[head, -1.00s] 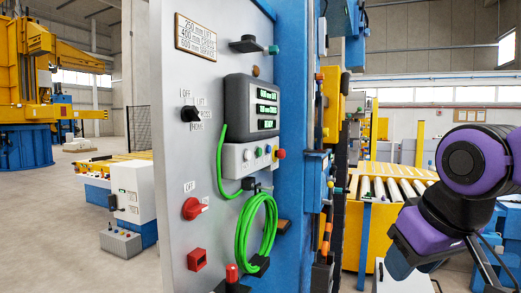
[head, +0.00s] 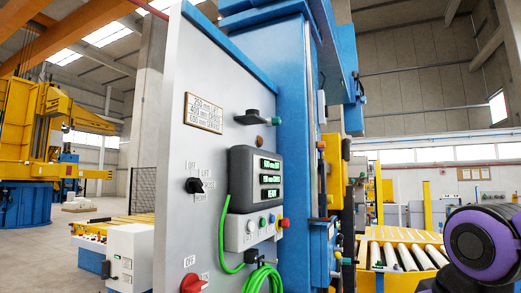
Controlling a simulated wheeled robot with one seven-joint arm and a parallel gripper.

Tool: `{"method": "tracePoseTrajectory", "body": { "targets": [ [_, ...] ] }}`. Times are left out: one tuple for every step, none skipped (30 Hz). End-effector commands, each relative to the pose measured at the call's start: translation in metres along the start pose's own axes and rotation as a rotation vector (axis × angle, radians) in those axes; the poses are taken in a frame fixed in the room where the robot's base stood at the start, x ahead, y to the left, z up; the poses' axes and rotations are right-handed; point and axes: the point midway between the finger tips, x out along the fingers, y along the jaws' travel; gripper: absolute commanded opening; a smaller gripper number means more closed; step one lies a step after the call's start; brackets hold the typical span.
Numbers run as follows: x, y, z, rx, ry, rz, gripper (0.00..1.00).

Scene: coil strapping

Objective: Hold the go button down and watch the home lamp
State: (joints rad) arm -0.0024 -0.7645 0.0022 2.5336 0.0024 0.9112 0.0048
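The button box (head: 252,230) is a pale pendant below a dark display unit (head: 256,179) on the grey control panel (head: 180,115). My gripper is out of view; only my purple arm joint shows at lower right.
A green coiled cable (head: 262,277) hangs below the button box. A red switch (head: 193,284) is at the panel's bottom. A blue column (head: 285,85) stands behind the panel. A yellow roller table (head: 400,250) is behind, left of my arm.

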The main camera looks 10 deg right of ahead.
Motion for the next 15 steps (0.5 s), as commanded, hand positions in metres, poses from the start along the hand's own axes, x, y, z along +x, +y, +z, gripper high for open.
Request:
{"method": "tracePoseTrajectory", "body": {
  "targets": [
    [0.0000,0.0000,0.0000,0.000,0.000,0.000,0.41],
    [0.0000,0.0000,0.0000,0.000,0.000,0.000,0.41],
    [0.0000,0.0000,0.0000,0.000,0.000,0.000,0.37],
    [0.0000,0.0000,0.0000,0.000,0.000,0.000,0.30],
    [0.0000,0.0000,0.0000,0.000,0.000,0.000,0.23],
    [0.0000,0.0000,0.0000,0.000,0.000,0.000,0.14],
    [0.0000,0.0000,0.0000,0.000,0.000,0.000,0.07],
    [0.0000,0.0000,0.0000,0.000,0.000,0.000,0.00],
    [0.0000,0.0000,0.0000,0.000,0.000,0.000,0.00],
    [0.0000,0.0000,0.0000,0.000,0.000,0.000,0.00],
    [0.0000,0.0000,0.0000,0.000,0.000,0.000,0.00],
    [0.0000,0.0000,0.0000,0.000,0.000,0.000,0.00],
    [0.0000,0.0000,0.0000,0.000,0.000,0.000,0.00],
    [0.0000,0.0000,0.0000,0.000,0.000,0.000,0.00],
    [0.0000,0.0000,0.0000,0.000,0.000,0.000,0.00]
  ]
}}
